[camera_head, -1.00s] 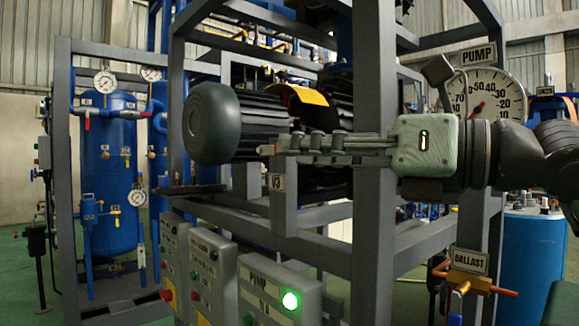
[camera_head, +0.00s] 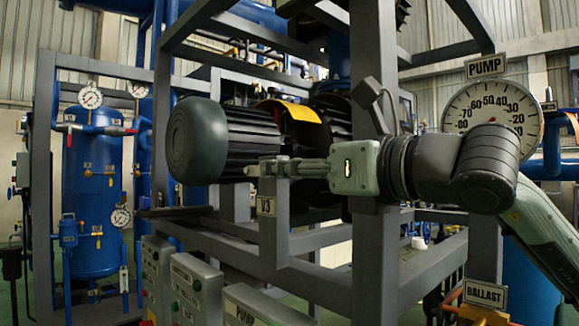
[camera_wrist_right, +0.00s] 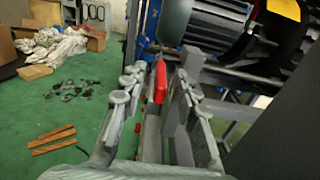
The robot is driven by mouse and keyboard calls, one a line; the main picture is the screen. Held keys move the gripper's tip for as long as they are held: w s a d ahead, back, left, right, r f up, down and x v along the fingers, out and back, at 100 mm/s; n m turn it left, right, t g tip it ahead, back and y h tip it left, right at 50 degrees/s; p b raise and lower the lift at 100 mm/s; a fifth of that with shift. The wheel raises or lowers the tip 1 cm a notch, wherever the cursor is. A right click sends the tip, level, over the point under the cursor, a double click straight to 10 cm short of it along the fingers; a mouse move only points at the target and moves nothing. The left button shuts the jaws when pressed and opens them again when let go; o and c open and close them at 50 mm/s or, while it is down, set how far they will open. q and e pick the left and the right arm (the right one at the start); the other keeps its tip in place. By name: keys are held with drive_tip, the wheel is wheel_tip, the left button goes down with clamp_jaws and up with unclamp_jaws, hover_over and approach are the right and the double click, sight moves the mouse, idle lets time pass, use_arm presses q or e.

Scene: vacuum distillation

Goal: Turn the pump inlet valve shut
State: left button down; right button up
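The red valve lever (camera_wrist_right: 160,82) stands between the two fingers of my right gripper (camera_wrist_right: 157,78) in the right wrist view. The fingers are apart, with a visible gap on at least one side of the lever; contact is unclear. In the head view my right gripper (camera_head: 262,168) points left across the grey frame, just above the V3 label (camera_head: 266,206) and in front of the dark pump motor (camera_head: 222,145). The fingers appear edge-on there and hide most of the valve. My left gripper is out of view.
A grey frame post (camera_head: 375,255) stands right behind my right gripper's body. Control boxes (camera_head: 195,288) stand below. The PUMP gauge (camera_head: 486,108) is at the right, above the BALLAST label (camera_head: 484,294). Blue tanks (camera_head: 92,205) stand at the left.

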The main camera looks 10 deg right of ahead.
clamp_jaws()
idle(0.4)
